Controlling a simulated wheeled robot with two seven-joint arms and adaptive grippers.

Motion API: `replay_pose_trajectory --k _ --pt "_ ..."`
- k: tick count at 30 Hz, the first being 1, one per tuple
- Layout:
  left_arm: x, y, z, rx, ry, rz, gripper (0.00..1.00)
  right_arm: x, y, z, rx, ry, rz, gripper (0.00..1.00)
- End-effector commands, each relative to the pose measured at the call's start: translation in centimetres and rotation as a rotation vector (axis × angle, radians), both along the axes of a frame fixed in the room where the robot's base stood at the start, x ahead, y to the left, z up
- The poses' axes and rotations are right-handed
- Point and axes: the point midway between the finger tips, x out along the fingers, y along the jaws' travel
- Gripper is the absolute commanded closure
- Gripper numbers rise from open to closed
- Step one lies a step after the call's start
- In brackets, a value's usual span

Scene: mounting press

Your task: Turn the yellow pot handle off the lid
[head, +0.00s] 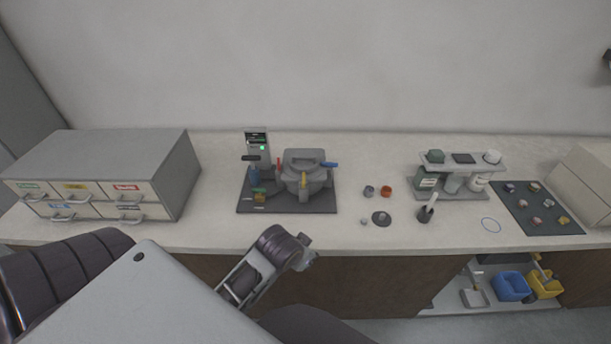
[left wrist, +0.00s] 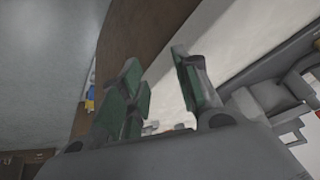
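The mounting press (head: 287,203) stands on the counter with a grey round pot (head: 306,181) under a grey lid (head: 305,157). The yellow pot handle (head: 304,180) is at the pot's front, a red handle (head: 279,168) at its left and a blue handle (head: 329,164) at its right. My left gripper (head: 306,252) is in front of the counter edge, below and apart from the press. In the left wrist view, its green-padded fingers (left wrist: 160,78) are spread with nothing held between them. My right gripper is not in view.
A grey drawer cabinet (head: 122,160) stands at the left. Small cups (head: 386,191) and a dark disc (head: 381,218) lie right of the press. A bottle rack (head: 462,160) and a dark mat with samples (head: 537,207) are farther right. Bins (head: 511,286) sit below.

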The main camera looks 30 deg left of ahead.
Motion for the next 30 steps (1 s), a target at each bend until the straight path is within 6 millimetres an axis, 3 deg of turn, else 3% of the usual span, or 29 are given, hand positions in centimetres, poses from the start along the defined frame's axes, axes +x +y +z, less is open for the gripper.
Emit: replay_pose_trajectory --k 2,8,14,21,30 --pt "1.2 0.2 1.5 0.015 -0.057 0.002 0.68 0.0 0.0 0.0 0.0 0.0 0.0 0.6" --pt "4.0 0.5 2.7 0.04 -0.158 0.007 0.68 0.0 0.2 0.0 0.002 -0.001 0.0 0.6" --pt "7.7 0.7 5.1 0.074 -0.31 0.001 0.68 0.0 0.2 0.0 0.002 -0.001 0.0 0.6" --pt "13.3 0.5 10.4 0.128 -0.578 -0.032 0.68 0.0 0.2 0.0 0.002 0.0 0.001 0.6" --pt "18.4 -1.5 18.2 0.182 -0.917 -0.131 0.68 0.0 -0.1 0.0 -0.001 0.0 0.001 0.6"
